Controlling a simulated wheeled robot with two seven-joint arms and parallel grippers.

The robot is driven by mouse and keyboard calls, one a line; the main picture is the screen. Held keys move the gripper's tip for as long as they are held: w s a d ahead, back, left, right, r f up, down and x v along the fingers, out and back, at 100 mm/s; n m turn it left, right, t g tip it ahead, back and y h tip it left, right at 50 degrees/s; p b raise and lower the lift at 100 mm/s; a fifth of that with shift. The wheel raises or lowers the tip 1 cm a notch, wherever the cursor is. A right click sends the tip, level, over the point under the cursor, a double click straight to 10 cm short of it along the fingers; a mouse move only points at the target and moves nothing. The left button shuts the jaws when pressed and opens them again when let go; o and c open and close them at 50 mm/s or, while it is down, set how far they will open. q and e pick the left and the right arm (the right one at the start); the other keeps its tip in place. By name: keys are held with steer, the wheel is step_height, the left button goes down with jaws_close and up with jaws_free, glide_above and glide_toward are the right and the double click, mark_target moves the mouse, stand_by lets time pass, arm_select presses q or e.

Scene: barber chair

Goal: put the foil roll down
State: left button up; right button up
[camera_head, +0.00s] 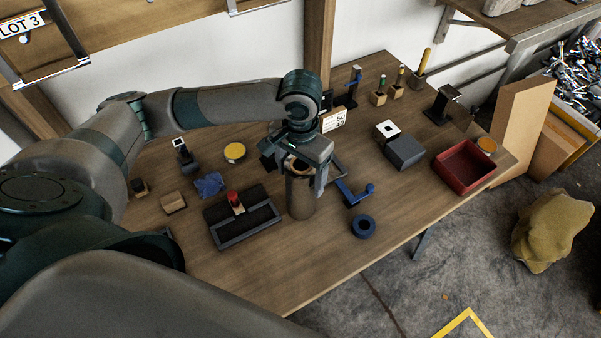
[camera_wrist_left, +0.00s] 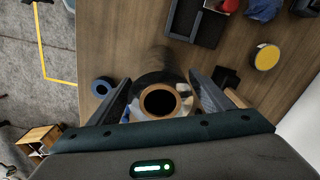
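The foil roll (camera_head: 300,198) is an upright, shiny cylinder that mirrors the brown wood. It stands near the middle of the table (camera_head: 272,262). My left gripper (camera_head: 307,178) comes down over its upper part, with a finger along each side. In the left wrist view the foil roll (camera_wrist_left: 158,103) shows end-on, with a brown core and dark hole, between the fingers of the left gripper (camera_wrist_left: 160,88), which look closed against it. The roll's lower end is at or very near the tabletop; I cannot tell whether it touches. My right gripper is not in view.
Left of the roll lies a dark tray (camera_head: 247,232) with a red-topped object. To its right are a blue tool (camera_head: 354,194) and a blue ring (camera_head: 363,227). A red bin (camera_head: 466,168) stands farther right. Bare wood lies toward the front edge.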

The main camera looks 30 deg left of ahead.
arm_select(q)
step_height(320, 180, up, 12)
steer(key=b, duration=0.1)
steer(key=shift+r+b, duration=0.15)
steer(key=shift+b, duration=0.25)
stand_by(0.3)
stand_by(0.3)
steer(key=shift+o, duration=0.6)
